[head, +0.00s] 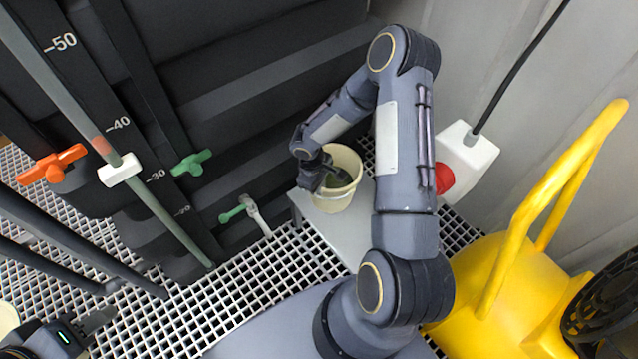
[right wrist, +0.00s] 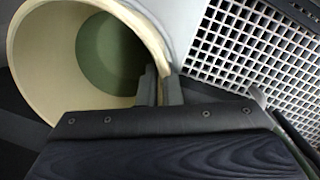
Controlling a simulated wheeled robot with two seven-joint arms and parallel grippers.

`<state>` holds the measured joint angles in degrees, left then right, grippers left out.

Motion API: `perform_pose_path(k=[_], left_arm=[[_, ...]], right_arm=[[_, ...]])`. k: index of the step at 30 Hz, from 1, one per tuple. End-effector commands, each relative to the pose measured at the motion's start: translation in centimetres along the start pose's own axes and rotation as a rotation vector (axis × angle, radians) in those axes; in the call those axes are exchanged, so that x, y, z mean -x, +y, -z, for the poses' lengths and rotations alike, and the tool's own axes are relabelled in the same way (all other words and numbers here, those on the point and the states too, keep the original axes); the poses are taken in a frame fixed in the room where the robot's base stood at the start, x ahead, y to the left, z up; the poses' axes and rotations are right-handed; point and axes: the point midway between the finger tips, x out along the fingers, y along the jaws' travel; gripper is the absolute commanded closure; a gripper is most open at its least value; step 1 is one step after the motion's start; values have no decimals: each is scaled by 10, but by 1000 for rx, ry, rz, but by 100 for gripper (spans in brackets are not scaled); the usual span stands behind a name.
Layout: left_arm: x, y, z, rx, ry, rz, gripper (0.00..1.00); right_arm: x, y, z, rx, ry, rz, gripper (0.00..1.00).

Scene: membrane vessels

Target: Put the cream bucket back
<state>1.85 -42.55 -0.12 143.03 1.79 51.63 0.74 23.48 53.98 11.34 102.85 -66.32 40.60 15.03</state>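The cream bucket (head: 333,204) stands upright on a grey platform (head: 345,238) beside the dark wall in the head view. Its inside looks green at the bottom. My right gripper (head: 322,177) is at the bucket's left side. In the right wrist view my right gripper's fingers (right wrist: 160,90) are close together with the wall of the bucket (right wrist: 40,45) pinched between them at the rim. My left gripper (head: 88,335) is at the lower left of the head view, away from the bucket; its fingers are only partly seen.
A green-handled valve (head: 240,210) juts out left of the platform. An orange valve (head: 52,165) and a scale are further left. A white box with a red button (head: 443,178) is to the right. A yellow machine (head: 500,300) fills the lower right. White grating (head: 260,285) is the floor.

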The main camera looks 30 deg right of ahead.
Motion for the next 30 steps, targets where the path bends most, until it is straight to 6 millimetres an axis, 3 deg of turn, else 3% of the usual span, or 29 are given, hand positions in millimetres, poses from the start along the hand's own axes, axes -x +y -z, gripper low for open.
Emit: perform_pose_path(k=[14,15,19,30], left_arm=[[-5,-2,-3,0,0,0,63],[-4,-2,-2,0,0,0,63],[-4,-2,-2,0,0,0,63],[0,0,0,0,0,0,63]], right_arm=[[-11,0,3,0,4,-5,100],[-12,-1,2,0,2,-2,91],[-11,-1,2,0,2,-1,74],[-6,0,1,0,2,-1,73]])
